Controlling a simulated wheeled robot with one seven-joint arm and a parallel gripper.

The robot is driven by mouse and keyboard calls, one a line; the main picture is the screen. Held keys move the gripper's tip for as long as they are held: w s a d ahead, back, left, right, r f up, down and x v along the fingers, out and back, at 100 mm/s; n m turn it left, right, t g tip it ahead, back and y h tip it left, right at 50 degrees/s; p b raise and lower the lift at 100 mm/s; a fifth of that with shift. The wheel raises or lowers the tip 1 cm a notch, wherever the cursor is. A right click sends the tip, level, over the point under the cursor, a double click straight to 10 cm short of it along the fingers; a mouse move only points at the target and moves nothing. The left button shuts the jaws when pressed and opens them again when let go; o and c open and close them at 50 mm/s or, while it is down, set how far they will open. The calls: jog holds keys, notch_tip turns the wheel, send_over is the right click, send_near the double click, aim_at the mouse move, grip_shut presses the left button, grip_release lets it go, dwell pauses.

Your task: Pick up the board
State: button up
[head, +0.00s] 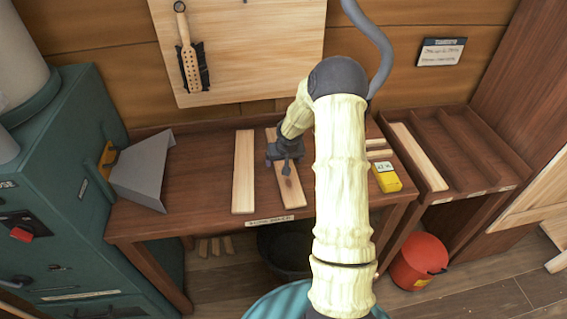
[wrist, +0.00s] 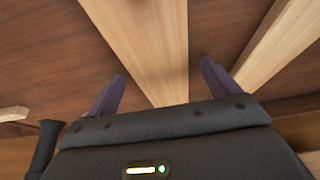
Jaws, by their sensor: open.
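Two long pale boards lie side by side on the brown bench. One board (head: 290,190) is under my gripper (head: 286,166); the other board (head: 243,172) lies to its left. In the wrist view, the first board (wrist: 148,45) runs between the two dark fingers of my gripper (wrist: 162,88), and the second board (wrist: 280,45) is to the right. My gripper is open, with one finger on each side of the first board. I cannot tell how high the fingertips are above the bench. My arm hides part of the bench to the right.
A yellow box (head: 386,178) and short wood strips (head: 379,153) are on the bench's right. Another board (head: 418,157) lies in the divided rack (head: 440,150). A grey metal chute (head: 143,170) of the green machine (head: 60,190) borders the left. A red bucket (head: 418,262) stands on the floor.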

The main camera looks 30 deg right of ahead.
jog(key=c, duration=1.2)
notch_tip(320, 180, up, 10)
jog(key=shift+d, duration=0.2)
